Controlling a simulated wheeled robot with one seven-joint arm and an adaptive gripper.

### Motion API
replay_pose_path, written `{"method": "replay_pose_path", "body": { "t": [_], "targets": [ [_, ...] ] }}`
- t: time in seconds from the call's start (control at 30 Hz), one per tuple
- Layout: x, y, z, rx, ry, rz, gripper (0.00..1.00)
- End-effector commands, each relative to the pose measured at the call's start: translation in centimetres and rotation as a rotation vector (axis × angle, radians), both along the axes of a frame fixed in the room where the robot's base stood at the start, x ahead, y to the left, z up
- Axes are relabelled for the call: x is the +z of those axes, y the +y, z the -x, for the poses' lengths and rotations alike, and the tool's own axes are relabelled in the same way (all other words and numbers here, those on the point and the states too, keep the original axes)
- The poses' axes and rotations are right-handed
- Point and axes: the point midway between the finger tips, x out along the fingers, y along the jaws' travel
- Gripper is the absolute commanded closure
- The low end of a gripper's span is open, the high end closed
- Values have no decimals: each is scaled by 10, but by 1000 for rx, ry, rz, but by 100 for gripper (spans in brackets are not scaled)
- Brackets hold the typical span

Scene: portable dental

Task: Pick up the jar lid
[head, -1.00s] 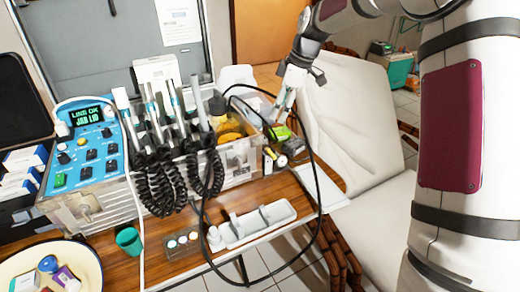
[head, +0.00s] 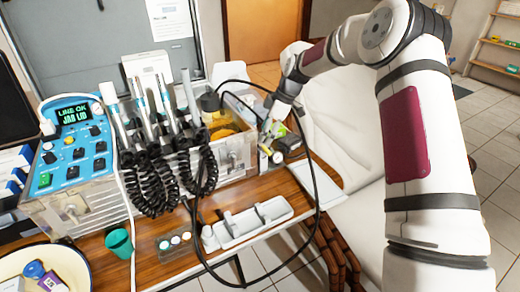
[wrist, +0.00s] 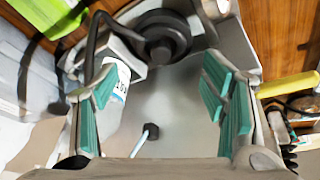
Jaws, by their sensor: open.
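A jar with amber contents (head: 222,128) stands in the clear case, with a dark round lid-like top (head: 210,102) in the head view. I cannot tell for certain that this is the jar lid. My gripper (head: 267,130) is low beside the case's right end, near a green box (head: 281,131). In the wrist view my gripper (wrist: 160,105) is open, its teal pads apart. A black round part with a raised centre (wrist: 165,37) lies beyond the fingers. A white labelled cylinder (wrist: 115,98) and a small black block on a thin stem (wrist: 150,131) show between them.
A black cable (head: 317,190) loops past my gripper and over the table. A white tray (head: 248,226) and a green cup (head: 119,243) stand in front. A pale chair (head: 350,135) is at right.

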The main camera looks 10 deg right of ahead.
Motion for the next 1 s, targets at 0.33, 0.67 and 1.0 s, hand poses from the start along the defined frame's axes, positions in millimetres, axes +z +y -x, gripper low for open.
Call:
{"method": "replay_pose_path", "body": {
  "t": [0.33,0.67,1.0],
  "targets": [
    [-38,8,-2,0,3,-1,33],
    [-51,12,-5,-1,-1,0,33],
    [-51,12,-5,-1,0,0,65]
  ]
}}
